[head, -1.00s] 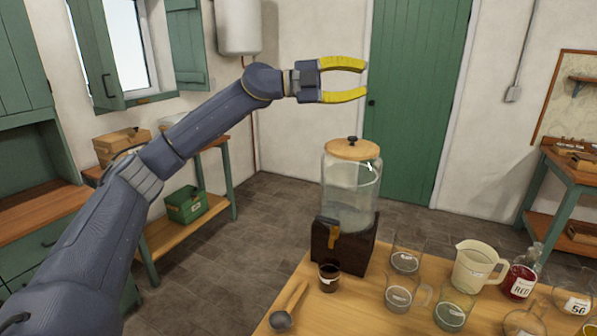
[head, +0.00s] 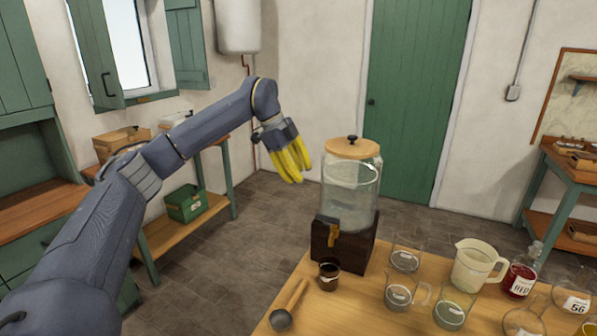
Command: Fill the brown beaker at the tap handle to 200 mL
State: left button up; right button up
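The brown beaker (head: 329,275) stands upright on the table under the front of the water dispenser. The glass dispenser (head: 350,190) has a wooden lid, holds clear liquid and sits on a dark wooden stand. Its tap handle (head: 334,235) is orange-brown and sits on the front of the stand, just above the beaker. My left gripper (head: 297,176) is in the air to the left of the dispenser, pointing down and to the right, touching nothing. Its yellow fingers appear apart, with nothing between them. My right gripper is out of view.
A ladle (head: 283,318) lies left of the beaker.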

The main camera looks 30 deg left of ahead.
aim_at(321, 215)
pick_arm(q)
jog(key=x, duration=1.7)
grip_shut()
jog(key=shift+c, duration=1.6)
grip_release()
grip_shut()
